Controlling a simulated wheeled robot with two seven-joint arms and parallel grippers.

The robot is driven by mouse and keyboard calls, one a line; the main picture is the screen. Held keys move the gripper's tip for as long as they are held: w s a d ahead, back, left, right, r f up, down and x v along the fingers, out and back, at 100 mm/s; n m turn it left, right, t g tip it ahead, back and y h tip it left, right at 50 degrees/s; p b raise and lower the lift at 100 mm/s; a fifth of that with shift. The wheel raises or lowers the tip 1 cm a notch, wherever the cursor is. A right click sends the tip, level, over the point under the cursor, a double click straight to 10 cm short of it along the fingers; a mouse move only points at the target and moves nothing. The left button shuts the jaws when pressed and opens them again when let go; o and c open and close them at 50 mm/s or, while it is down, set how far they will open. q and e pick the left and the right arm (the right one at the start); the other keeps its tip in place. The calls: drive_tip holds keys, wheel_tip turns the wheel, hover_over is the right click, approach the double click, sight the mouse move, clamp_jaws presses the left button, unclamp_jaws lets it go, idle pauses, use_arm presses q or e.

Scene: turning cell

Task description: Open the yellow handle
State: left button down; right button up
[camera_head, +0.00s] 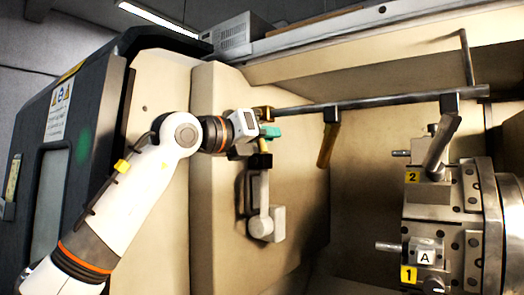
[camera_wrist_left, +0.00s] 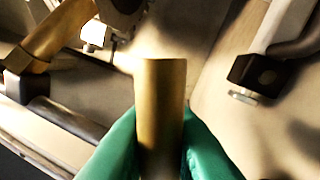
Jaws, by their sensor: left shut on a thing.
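A yellow-brass handle (camera_head: 264,113) sits at the left end of the grey horizontal pipe (camera_head: 375,102). In the left wrist view the handle (camera_wrist_left: 160,105) stands as a plain bar between my green fingertips. My left gripper (camera_head: 270,132) is shut on it, with one finger on each side of the bar (camera_wrist_left: 160,150). In the head view my wrist partly hides the handle. A second yellow-brass handle (camera_head: 327,145) hangs down from a black bracket further right on the pipe, apart from my gripper. My right gripper is not in view.
A black block (camera_head: 260,160) with a grey lever (camera_head: 262,195) is on the beige panel just below my left gripper. The turret (camera_head: 430,215) with plates marked 1, 2 and A stands at right. The panel between them is mostly clear.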

use_arm(q)
drive_tip(key=shift+s+d+r+n+t+b, duration=0.15)
drive_tip(key=shift+s+d+r+n+b, duration=0.05)
drive_tip(key=shift+n+b, duration=0.6)
drive_tip(key=shift+s+d+r+n+t+b, duration=0.15)
drive_tip(key=shift+d+r+n+b, duration=0.05)
drive_tip(key=shift+n+b, duration=0.55)
drive_tip(key=shift+r, duration=0.1)
drive_tip(key=c, duration=1.4)
unclamp_jaws()
